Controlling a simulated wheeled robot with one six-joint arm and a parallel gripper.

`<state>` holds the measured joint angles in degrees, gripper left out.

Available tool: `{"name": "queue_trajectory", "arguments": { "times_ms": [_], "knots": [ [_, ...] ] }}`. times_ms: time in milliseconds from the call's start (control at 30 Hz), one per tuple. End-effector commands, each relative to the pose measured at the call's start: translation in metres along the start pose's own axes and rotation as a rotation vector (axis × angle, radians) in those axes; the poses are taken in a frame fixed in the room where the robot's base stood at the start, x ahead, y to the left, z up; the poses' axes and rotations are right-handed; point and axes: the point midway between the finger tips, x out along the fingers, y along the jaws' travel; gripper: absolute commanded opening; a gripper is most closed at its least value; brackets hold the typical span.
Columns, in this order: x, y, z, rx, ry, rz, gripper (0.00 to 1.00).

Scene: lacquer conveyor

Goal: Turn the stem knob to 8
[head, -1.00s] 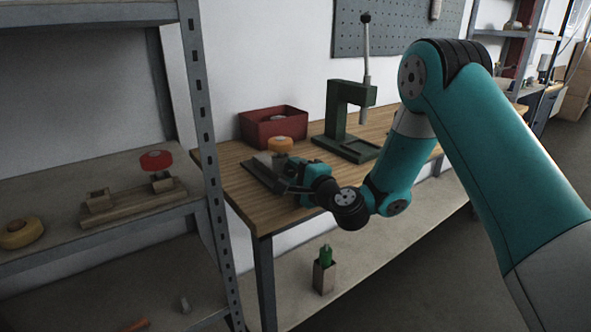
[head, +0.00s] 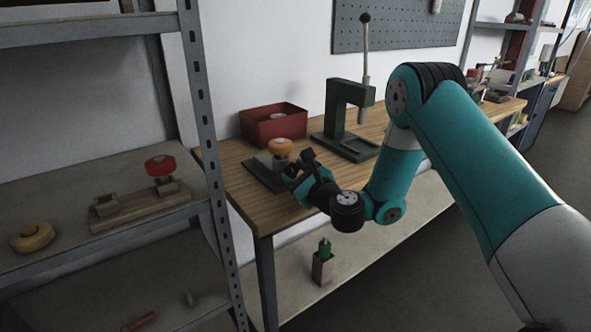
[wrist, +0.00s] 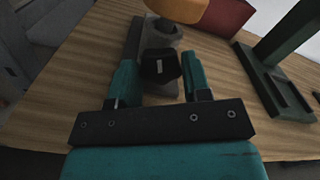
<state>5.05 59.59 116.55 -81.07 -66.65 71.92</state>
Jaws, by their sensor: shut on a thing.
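The black stem knob (wrist: 160,66), with a short pale mark on its face, sits between the two teal fingers of my gripper (wrist: 160,78) in the wrist view. My gripper is shut on it. The knob belongs to a small fixture with a grey post (wrist: 163,33) and an orange round wheel (wrist: 180,8) on top. In the head view the orange wheel (head: 280,147) stands on a dark plate (head: 262,175), with my gripper (head: 289,166) at its right front side. The knob cannot be made out there. No scale numbers are readable.
The wooden bench (head: 236,206) carries a red bin (head: 268,126) behind the fixture and a green press (head: 336,115) to the right. A metal shelf post (head: 201,120) stands close on the left. A holder with a green item (head: 323,262) is below.

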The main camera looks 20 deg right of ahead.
Motion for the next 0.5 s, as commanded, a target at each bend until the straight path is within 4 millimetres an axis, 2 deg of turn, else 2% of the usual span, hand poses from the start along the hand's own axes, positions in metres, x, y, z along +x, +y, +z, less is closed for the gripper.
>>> {"name": "queue_trajectory", "arguments": {
  "times_ms": [200, 500],
  "knots": [
    [-0.0004, -0.0017, -0.0011, 0.130, 0.004, -0.004, 0.20],
    [-0.0003, -0.0014, -0.0017, 0.218, 0.003, -0.004, 0.20]
  ]
}}
